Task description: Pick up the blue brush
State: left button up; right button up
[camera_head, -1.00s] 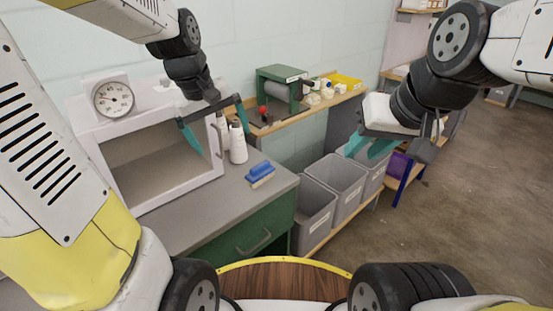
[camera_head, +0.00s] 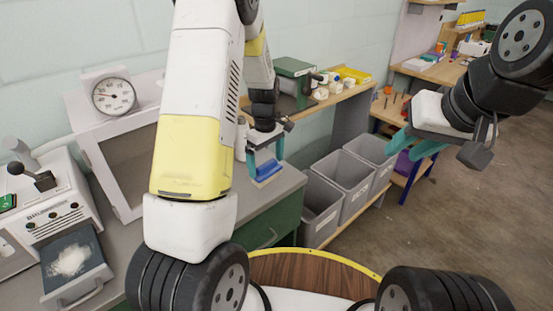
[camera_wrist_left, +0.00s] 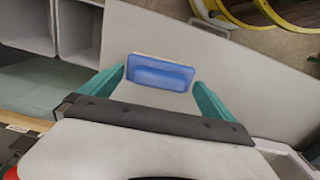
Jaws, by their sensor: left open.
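The blue brush (camera_head: 268,170) lies on the grey countertop at its right end, with a thin pale strip along one edge. In the left wrist view the brush (camera_wrist_left: 160,73) lies ahead of the gap between the fingers. My left gripper (camera_head: 263,165) is open, with its teal fingers near the two ends of the brush in the head view. In the left wrist view its fingertips (camera_wrist_left: 159,80) are spread wider than the brush, and I see no contact. My right gripper (camera_head: 418,148) is off to the right, its teal fingers apart, away from the counter.
My left arm hides part of the white box (camera_head: 92,137) with the dial. A machine with an open drawer (camera_head: 78,270) stands at the left. Grey bins (camera_head: 345,180) stand right of the counter. A shelf with a green device (camera_head: 296,68) runs behind.

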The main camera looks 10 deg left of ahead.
aim_at(267, 163)
pick_arm(q)
jog(key=shift+f, duration=2)
jog(key=c, duration=1.1)
jog(key=shift+r, duration=0.15)
jog(key=shift+r, duration=0.6)
notch_tip(267, 163, up, 2)
jog(key=shift+r, duration=0.15)
jog(key=s+d, duration=0.1)
jog(key=s, duration=0.4)
jog(key=s+d+r, duration=0.1)
jog(key=s, duration=0.4)
jog(key=s+d, duration=0.2)
jog(key=s, duration=0.3)
jog(key=shift+s+r, duration=0.15)
jog(key=shift+s, duration=0.1)
